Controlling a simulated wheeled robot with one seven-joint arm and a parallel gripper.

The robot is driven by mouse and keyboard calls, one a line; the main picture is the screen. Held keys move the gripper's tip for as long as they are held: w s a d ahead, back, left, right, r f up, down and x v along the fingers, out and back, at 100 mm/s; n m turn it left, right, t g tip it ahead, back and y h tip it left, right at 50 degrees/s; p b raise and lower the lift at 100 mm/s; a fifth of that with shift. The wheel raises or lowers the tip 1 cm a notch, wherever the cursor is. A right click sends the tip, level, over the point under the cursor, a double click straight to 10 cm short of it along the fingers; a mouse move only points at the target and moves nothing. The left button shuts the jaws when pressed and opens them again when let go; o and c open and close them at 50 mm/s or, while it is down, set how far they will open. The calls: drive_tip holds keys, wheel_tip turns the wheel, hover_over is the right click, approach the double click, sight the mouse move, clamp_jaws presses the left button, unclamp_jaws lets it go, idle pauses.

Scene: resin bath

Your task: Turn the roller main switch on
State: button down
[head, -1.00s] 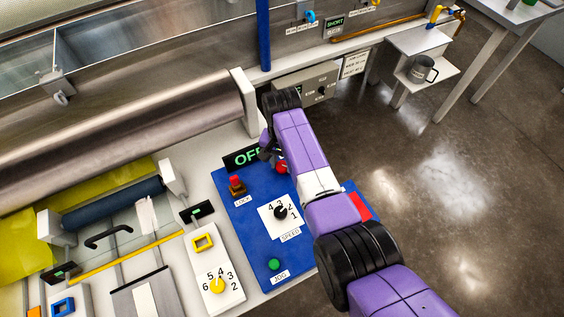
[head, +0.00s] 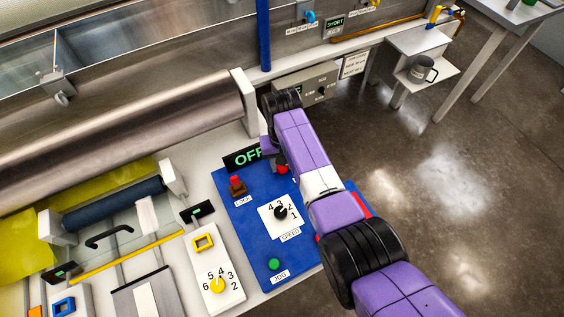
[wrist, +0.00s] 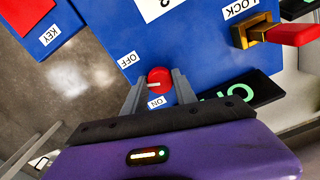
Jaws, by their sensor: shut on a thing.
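The roller main switch is a red round knob (wrist: 159,80) with a white pointer line, set on a blue panel (wrist: 205,60). It also shows in the head view (head: 282,168), partly covered by my arm. In the wrist view my gripper (wrist: 158,84) is shut on the knob, one grey finger on each side. The white line runs crosswise, between the OFF label (wrist: 127,60) and the ON label (wrist: 157,102); I cannot tell exactly which it points to. A black display (head: 242,158) beside it reads OFF in green, partly hidden by my gripper.
The LOCK lever (wrist: 272,33) with a red end stands right of the knob in the wrist view. The panel also has a speed dial (head: 281,212) and a green jog button (head: 274,264). A steel roller (head: 130,125) lies left. Open floor is to the right.

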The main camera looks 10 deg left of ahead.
drive_tip(key=n, duration=0.6)
drive_tip(key=shift+n, duration=0.3)
drive_tip(key=n, duration=0.5)
drive_tip(key=shift+n, duration=0.4)
drive_tip(key=c, duration=1)
unclamp_jaws()
drive_tip(key=shift+r+b, duration=0.4)
drive_tip(key=shift+r, duration=3.5)
